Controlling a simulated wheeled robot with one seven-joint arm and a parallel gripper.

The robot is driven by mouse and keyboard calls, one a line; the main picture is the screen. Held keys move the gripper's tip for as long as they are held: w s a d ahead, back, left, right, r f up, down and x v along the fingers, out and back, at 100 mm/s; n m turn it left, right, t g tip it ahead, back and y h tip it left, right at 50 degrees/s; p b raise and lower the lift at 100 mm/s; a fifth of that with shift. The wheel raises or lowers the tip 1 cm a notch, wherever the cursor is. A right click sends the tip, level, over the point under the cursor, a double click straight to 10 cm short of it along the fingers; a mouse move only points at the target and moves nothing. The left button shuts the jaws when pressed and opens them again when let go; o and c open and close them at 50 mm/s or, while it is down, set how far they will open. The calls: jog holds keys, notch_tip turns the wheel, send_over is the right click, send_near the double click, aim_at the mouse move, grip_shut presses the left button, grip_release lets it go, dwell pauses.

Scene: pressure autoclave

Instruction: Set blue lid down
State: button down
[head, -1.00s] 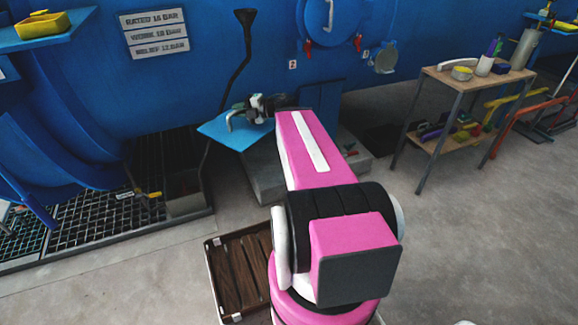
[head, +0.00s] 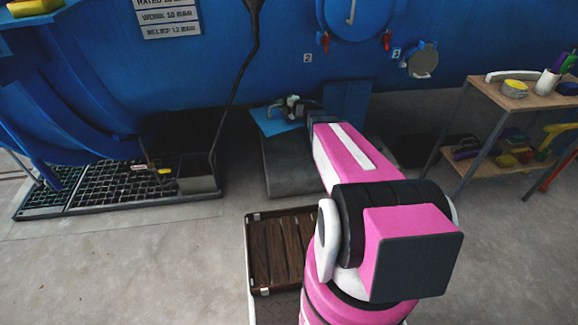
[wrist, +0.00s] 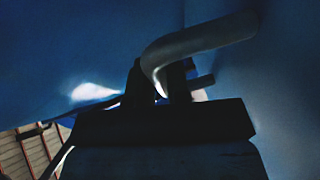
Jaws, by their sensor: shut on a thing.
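The blue lid (head: 269,123) is a flat light-blue plate with a curved grey handle (wrist: 205,42). In the head view it is at the back left of a low concrete block (head: 292,178), partly hidden by my gripper (head: 290,106). I cannot tell whether the lid touches the block or hangs just above it. In the wrist view my gripper (wrist: 163,85) is dark and shut at the base of the handle, with the blue lid surface (wrist: 60,60) filling much of the picture.
A blue upright panel (head: 347,102) stands behind the block, before the big blue vessel (head: 280,40). A floor grate (head: 110,180) lies left, a slatted wooden pallet (head: 282,250) in front. A two-tier table (head: 515,95) with small items stands right.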

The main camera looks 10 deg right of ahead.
jog(key=w+a+f+m+t+h, duration=0.1)
jog(key=w+a+f, duration=0.15)
jog(key=f, duration=0.65)
jog(key=w+a+f+m+t+h, duration=0.15)
jog(key=w+f, duration=0.25)
jog(key=f, duration=0.5)
jog(key=w+a+f+m+h, duration=0.1)
jog(key=w+a+f, duration=0.15)
jog(key=f, duration=0.65)
jog(key=shift+s+d+f, duration=0.1)
jog(key=shift+d+f, duration=2.75)
jog(key=shift+d, duration=0.15)
jog(key=shift+s+d+f, duration=0.1)
jog(key=shift+d+f, duration=2.7)
jog(key=shift+d, duration=0.15)
jog(key=shift+w+f, duration=0.1)
jog(key=shift+f, duration=0.05)
jog(key=c, duration=1.1)
grip_release()
